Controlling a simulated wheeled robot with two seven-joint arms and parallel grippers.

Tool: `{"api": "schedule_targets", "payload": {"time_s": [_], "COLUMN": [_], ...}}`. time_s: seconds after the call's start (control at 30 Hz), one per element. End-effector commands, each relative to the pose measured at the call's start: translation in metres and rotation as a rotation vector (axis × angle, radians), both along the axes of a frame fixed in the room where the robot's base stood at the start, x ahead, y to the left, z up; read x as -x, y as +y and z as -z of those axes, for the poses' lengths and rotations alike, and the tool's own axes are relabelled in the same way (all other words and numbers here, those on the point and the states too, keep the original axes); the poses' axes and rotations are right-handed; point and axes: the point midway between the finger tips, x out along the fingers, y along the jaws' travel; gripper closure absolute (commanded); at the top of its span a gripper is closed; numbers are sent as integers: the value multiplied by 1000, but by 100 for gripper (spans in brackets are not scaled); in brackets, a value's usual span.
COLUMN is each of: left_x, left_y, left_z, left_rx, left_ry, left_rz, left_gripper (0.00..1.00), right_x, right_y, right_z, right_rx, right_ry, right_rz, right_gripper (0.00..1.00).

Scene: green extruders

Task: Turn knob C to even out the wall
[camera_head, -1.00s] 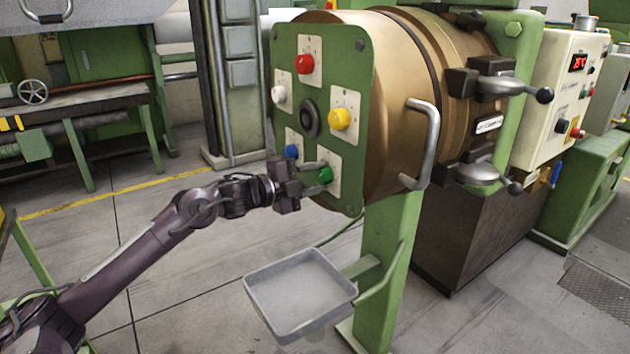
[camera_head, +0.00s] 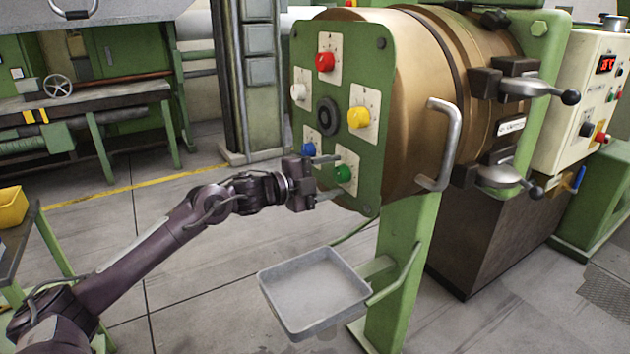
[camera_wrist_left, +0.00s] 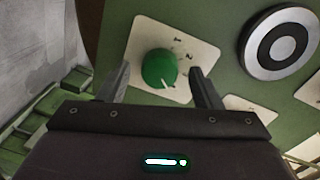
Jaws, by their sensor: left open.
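The green knob (camera_head: 344,174) sits on a white plate at the lower right of the green panel (camera_head: 381,95). My left gripper (camera_head: 332,177) is open in front of it, its fingers above and below the knob in the head view. In the left wrist view the green knob (camera_wrist_left: 159,68) shows between the spread fingertips, with gaps on both sides; its white pointer line is toward the gripper. Red (camera_head: 325,62), white (camera_head: 298,91), yellow (camera_head: 358,117) and blue (camera_head: 309,149) knobs share the panel. I cannot read which knob is C. My right gripper is not in view.
A grey tray (camera_head: 313,287) hangs below the panel on a green post (camera_head: 397,270). A metal handle (camera_head: 450,140) and clamp levers stick out from the brass-coloured drum (camera_head: 412,100). A control box (camera_head: 590,95) stands at right. Floor left of the post is clear.

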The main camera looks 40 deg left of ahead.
Motion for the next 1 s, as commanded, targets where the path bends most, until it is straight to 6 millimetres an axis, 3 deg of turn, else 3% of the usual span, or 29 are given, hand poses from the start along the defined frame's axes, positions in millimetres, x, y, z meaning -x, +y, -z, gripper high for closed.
{"api": "schedule_targets", "payload": {"time_s": [0.6,1.0], "left_x": [59,65], "left_y": [25,27], "left_z": [-3,-4], "left_rx": [-1,-2], "left_ry": [2,1], "left_rz": [1,2], "left_gripper": [41,41], "right_x": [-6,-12], "right_y": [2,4], "right_z": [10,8], "right_rx": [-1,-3], "right_ry": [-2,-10], "right_rz": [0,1], "right_gripper": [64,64]}}
